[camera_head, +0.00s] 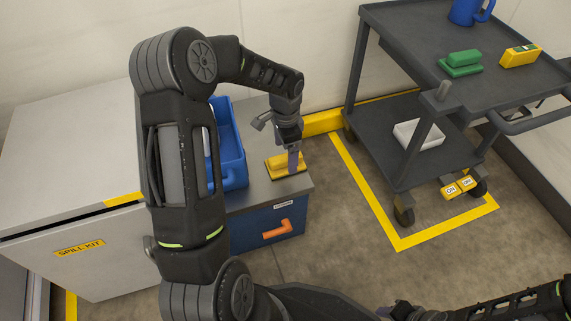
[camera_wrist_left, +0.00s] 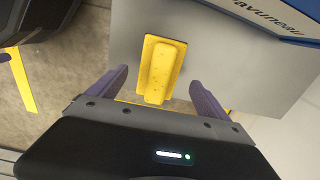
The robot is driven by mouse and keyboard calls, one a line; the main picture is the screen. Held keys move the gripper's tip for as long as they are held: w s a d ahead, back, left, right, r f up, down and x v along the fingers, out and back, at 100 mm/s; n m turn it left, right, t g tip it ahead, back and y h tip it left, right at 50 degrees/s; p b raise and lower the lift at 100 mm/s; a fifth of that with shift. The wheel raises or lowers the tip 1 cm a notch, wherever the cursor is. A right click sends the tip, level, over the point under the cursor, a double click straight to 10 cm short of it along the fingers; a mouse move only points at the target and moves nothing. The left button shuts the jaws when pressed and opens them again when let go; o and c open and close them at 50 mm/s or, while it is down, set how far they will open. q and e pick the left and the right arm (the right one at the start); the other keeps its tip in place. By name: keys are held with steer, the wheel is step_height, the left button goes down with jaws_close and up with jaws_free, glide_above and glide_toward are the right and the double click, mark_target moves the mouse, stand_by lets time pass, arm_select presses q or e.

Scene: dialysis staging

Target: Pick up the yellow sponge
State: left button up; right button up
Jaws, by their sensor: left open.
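The yellow sponge (camera_head: 279,168) lies on the grey top of the blue-fronted cabinet (camera_head: 300,184), near its right edge. In the left wrist view the sponge (camera_wrist_left: 161,68) is a yellow block with a raised middle, lying flat. My left gripper (camera_head: 293,158) is over the sponge and hides part of it in the head view. In the wrist view my left gripper (camera_wrist_left: 158,80) is open, one finger on each side of the sponge's near end, with gaps on both sides. Part of my right arm shows at the bottom right; its jaws are not clear.
A blue bin (camera_head: 231,150) stands left of the sponge, partly behind my left arm. A light spill kit cabinet (camera_head: 60,170) is further left. A dark cart (camera_head: 405,40) at the right carries a green block (camera_head: 461,63), a yellow block (camera_head: 520,56) and a blue mug (camera_head: 467,11).

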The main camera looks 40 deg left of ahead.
mark_target(286, 157)
arm_select(q)
step_height(286, 157, down, 4)
steer(key=shift+s+r+b, duration=0.1)
steer(key=shift+r+b, duration=0.15)
steer(key=shift+b, duration=0.35)
arm_select(e)
step_height(286, 157, down, 2)
steer(key=shift+w, duration=0.15)
arm_select(q)
steer(key=shift+c, duration=0.6)
steer(key=c, duration=1.3)
steer(key=shift+r, duration=0.2)
